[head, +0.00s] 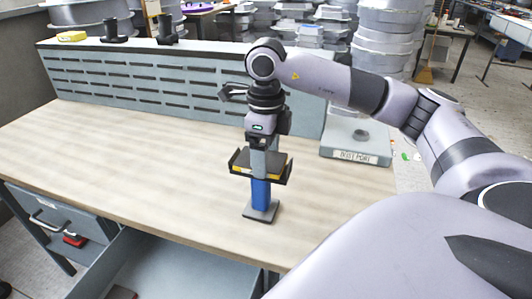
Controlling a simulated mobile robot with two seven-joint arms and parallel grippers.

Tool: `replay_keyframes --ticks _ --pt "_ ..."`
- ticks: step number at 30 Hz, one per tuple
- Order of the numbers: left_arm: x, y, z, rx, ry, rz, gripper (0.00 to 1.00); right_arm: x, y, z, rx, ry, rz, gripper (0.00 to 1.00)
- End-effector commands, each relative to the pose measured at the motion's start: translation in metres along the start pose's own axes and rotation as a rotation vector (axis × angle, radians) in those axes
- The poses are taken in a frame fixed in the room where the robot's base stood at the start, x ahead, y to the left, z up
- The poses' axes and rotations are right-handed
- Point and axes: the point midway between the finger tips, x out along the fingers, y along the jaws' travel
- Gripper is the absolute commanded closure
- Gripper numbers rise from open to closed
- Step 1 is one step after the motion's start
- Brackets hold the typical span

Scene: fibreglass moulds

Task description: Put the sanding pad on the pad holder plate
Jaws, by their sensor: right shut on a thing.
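My right gripper (262,172) reaches straight down over the front right of the workbench. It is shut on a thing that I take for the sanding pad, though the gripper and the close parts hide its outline. A dark wide piece with yellow marks and raised ends shows at the gripper. Below it a blue upright block (261,194) stands over a small dark grey plate (261,213) on the bench top. This may be the pad holder plate. I cannot tell whether pad and plate touch. My left gripper is not in view.
A grey box labelled "DUST PORT" (356,146) stands to the right on the workbench (130,150). A slotted grey panel (150,78) runs along the back, with a yellow item (71,36) on top. The bench's left side is clear. An open drawer (165,268) juts out below.

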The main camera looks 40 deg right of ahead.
Motion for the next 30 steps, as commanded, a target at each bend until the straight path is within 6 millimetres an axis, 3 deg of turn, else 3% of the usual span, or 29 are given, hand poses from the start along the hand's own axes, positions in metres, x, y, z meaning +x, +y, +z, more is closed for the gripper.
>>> replay_keyframes --ticks 13,14,15,26,30 --pt "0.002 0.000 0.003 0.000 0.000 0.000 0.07 0.009 0.000 0.000 -0.001 -0.001 0.000 0.53" --pt "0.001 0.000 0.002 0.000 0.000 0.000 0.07 0.007 0.000 0.000 -0.001 -0.001 0.000 0.15" --pt "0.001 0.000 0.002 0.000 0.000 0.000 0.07 0.007 0.000 0.000 -0.001 -0.001 0.000 0.02" --pt "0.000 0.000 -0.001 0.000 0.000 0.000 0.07 0.000 0.000 0.001 -0.001 -0.003 -0.001 0.00" --pt "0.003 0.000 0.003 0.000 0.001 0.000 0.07 -0.022 0.000 0.001 -0.001 -0.007 -0.001 0.00"
